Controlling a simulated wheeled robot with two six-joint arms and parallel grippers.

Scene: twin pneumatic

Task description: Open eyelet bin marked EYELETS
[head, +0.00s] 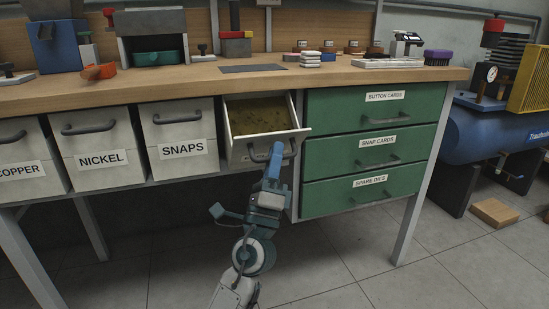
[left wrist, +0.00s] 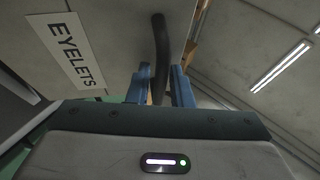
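The eyelet bin (head: 262,136) is tipped out of the bench front, its top open and brassy contents (head: 258,115) showing. Its EYELETS label (left wrist: 66,50) reads clearly in the left wrist view; in the head view my gripper and the tilt hide most of the front. My left gripper (head: 275,153) is at the bin's dark handle (head: 257,156). In the left wrist view, the blue fingers (left wrist: 161,88) stand close on both sides of the handle (left wrist: 159,50), shut on it. My right gripper is in neither view.
Closed bins marked SNAPS (head: 182,135), NICKEL (head: 98,149) and COPPER (head: 20,152) stand to the left. Green drawers (head: 348,145) are shut at right. A blue compressor (head: 485,130) stands beyond. The floor before the bench is clear.

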